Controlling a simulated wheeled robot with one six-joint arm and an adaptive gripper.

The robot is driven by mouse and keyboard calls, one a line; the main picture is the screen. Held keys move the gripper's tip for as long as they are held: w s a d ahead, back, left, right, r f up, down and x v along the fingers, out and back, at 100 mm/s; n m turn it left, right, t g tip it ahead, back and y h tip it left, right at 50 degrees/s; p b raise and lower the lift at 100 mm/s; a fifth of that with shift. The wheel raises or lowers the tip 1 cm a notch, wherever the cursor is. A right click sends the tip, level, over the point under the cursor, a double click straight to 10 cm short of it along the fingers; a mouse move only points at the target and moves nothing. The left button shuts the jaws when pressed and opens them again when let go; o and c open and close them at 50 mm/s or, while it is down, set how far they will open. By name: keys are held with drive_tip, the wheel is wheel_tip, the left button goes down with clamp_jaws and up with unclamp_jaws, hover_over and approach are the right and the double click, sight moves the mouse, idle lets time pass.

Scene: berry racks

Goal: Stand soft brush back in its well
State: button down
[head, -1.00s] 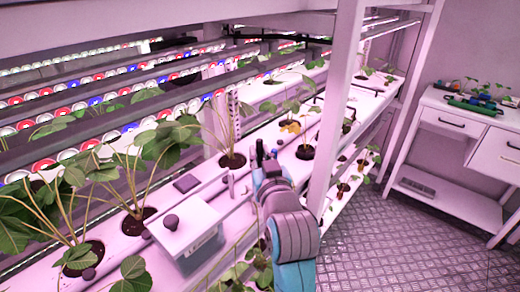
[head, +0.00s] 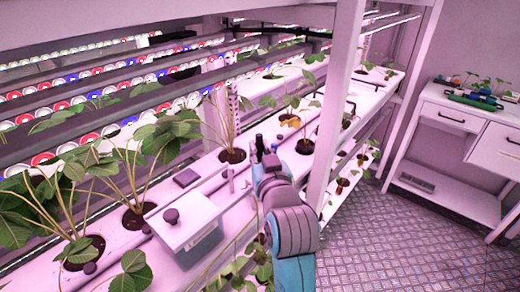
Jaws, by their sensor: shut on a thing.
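My gripper (head: 266,158) is at the far end of my arm, above the white growing rack near the white upright post. It is small and mostly seen from behind. It is shut on a slim dark piece, taken as the soft brush (head: 259,142), which sticks up at its left side. My gripper and arm hide most of it, so its bristles cannot be made out. I cannot pick out the brush's well for certain. A small pale upright piece (head: 230,180) stands on the rack left of my gripper.
A clear box with a white lid and dark knob (head: 188,217) stands on the rack, a dark flat block (head: 187,178) behind it. Potted plants (head: 232,156) line the rack. A white post (head: 340,110) rises right of my arm. A white side table (head: 455,107) stands at right; floor between is clear.

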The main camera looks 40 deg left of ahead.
sight(260, 161)
drive_tip(key=shift+f, duration=1.7)
drive_tip(key=c, duration=0.6)
unclamp_jaws()
drive_tip(key=shift+c, duration=0.2)
drive_tip(key=shift+r, duration=0.1)
drive_tip(key=shift+r, duration=3)
